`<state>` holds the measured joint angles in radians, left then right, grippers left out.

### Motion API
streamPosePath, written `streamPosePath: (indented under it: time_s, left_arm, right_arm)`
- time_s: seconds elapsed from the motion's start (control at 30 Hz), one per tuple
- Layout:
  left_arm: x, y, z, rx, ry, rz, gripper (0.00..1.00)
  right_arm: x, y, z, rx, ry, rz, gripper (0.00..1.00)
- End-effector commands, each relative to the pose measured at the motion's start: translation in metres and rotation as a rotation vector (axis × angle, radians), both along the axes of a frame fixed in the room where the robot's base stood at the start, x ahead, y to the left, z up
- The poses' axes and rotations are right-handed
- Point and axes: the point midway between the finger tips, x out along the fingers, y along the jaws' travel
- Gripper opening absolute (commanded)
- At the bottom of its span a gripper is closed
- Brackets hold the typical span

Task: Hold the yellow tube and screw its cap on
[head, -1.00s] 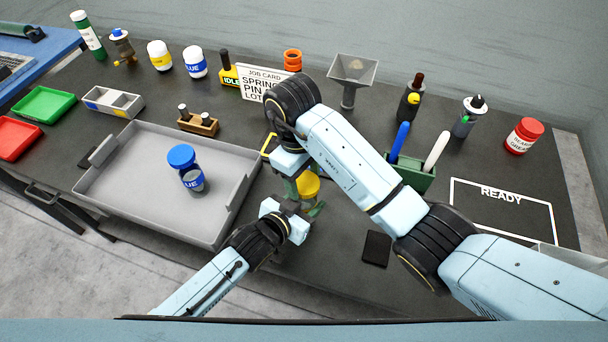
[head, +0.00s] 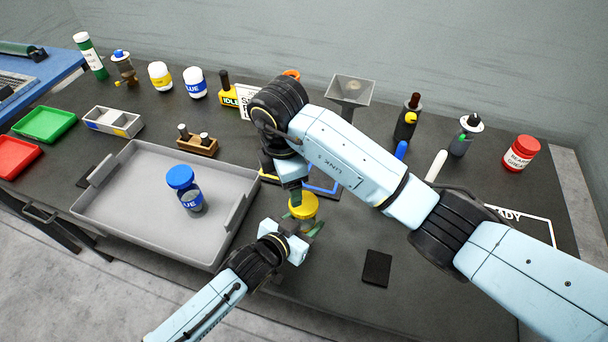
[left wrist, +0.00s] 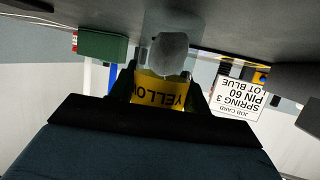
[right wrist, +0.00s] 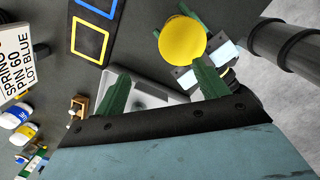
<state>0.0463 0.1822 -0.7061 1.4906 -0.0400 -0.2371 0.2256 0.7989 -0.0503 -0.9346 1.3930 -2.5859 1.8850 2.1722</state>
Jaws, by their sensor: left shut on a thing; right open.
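The yellow tube (left wrist: 160,90) is clasped between the fingers of my left gripper (head: 302,233). Its label reads upside down in the left wrist view, and its pale rounded end points up there. The yellow cap (head: 303,204) is at the tube's upper end; it also shows from above in the right wrist view (right wrist: 182,40). I cannot tell how tightly it sits. My right gripper (right wrist: 160,82) is open and empty, with its green fingers apart and the cap beyond their tips. In the head view my right arm partly hides the right fingers.
A grey tray (head: 128,203) holding a blue-capped tube (head: 184,190) stands left of my left gripper. A dark pad (head: 376,268) lies to the right. Bottles line the back.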

Motion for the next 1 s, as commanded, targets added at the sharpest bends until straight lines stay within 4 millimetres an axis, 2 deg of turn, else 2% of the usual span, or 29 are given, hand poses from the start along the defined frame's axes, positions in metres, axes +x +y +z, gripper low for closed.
streamPosePath:
  time_s: [0.1, 0.57, 1.0]
  left_arm:
    - [0.000, 0.001, -0.001, 0.002, 0.001, 0.001, 0.00]
    - [0.000, 0.001, -0.001, 0.002, 0.001, 0.001, 0.00]
    - [0.000, 0.000, -0.001, 0.002, 0.001, 0.001, 0.00]
  right_arm:
    - [0.003, 0.006, 0.009, -0.006, -0.023, 0.278, 0.73]
    - [0.001, 0.018, 0.029, -0.084, -0.063, 1.353, 0.73]
    - [-0.008, 0.010, 0.035, -0.167, -0.035, 2.327, 0.73]
